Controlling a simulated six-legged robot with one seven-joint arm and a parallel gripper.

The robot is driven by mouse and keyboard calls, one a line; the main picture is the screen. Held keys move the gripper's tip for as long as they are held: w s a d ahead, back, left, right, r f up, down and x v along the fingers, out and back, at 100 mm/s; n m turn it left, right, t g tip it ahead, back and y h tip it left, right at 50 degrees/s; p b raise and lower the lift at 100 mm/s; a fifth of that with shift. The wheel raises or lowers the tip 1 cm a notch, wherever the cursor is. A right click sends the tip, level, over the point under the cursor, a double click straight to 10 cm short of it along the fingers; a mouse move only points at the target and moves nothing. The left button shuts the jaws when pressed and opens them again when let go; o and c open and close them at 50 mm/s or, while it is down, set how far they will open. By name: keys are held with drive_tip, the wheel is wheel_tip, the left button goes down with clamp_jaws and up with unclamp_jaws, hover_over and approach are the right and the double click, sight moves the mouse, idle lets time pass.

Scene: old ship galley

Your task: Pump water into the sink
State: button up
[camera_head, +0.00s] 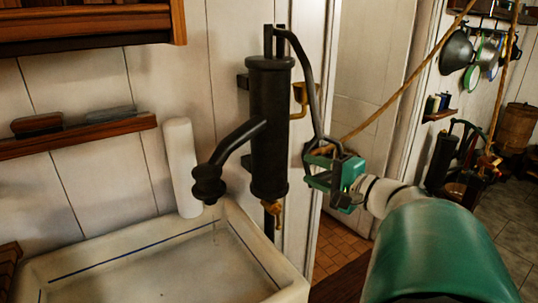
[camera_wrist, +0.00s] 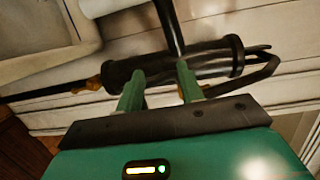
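The black hand pump (camera_head: 270,130) stands upright against the wall at the sink's back right corner. Its spout (camera_head: 208,185) points down over the white sink (camera_head: 285,285). A faint thin line shows below the spout; I cannot tell if it is water. The curved pump handle (camera_head: 311,88) hangs down on the pump's right side. My gripper (camera_head: 322,160) is at the handle's lower end. In the wrist view the green fingers (camera_wrist: 160,88) are apart in front of the pump body (camera_wrist: 215,58), and the handle (camera_wrist: 262,77) runs toward the right finger. Its end is hidden there.
A white cylinder (camera_head: 181,165) stands behind the sink, left of the spout. A wooden shelf (camera_head: 85,133) is on the wall at left. A rope (camera_head: 412,75) crosses behind my arm. Pans (camera_head: 457,50) hang at the far right. Open tiled floor (camera_head: 340,240) shows beyond the doorway.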

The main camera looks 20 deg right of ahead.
sight(327, 179)
drive_tip(key=shift+s+d+f+h, duration=0.3)
drive_tip(key=shift+s+d, duration=0.25)
drive_tip(key=shift+d, duration=0.2)
drive_tip(key=shift+w+f, duration=0.2)
drive_tip(key=shift+w, duration=0.05)
drive_tip(key=shift+s+f, duration=0.1)
drive_tip(key=shift+s, duration=0.2)
drive_tip(key=shift+c, duration=0.3)
drive_tip(key=shift+s+d+m, duration=0.1)
drive_tip(key=shift+s+m, duration=0.2)
drive_tip(key=shift+s, duration=0.25)
drive_tip(key=shift+c, duration=1.4)
drive_tip(key=shift+s, duration=0.25)
drive_tip(key=shift+c, duration=1.4)
drive_tip(key=shift+s+d+f, duration=0.1)
drive_tip(key=shift+s+f, duration=0.15)
drive_tip(key=shift+s, duration=0.05)
drive_tip(key=shift+c, duration=0.2)
drive_tip(key=o, duration=0.7)
drive_tip(key=shift+v, duration=1.1)
drive_tip(key=shift+c, duration=0.2)
drive_tip(key=s, duration=0.7)
drive_tip(key=shift+d+f, duration=0.2)
drive_tip(key=shift+f, duration=0.2)
